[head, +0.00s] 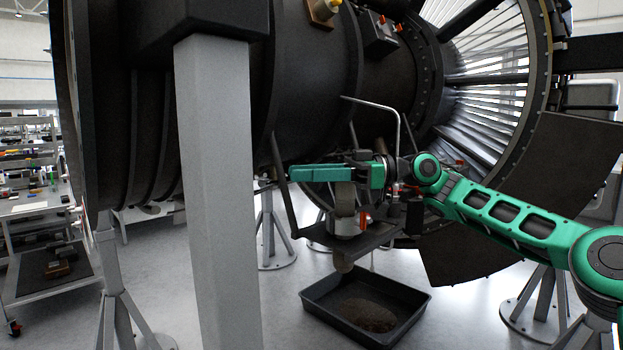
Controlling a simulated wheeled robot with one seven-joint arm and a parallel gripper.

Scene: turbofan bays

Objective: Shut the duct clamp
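My green arm reaches in from the right, below the dark engine casing (315,85). My gripper (268,183) points left at its far end, near the dark slanted strut under the casing. I cannot pick out the duct clamp with certainty; part of this area is hidden behind my arm. A pale and silver cylindrical fitting (346,224) with an orange-red part at its side (365,219) sits just below the gripper body.
A thick grey post (215,190) stands in front at left centre. A bent metal rod (385,104) rises behind my wrist. A black drip tray (318,318) lies on the floor. Open dark cowl panels (570,165) hang at right. A tool cart (45,285) stands far left.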

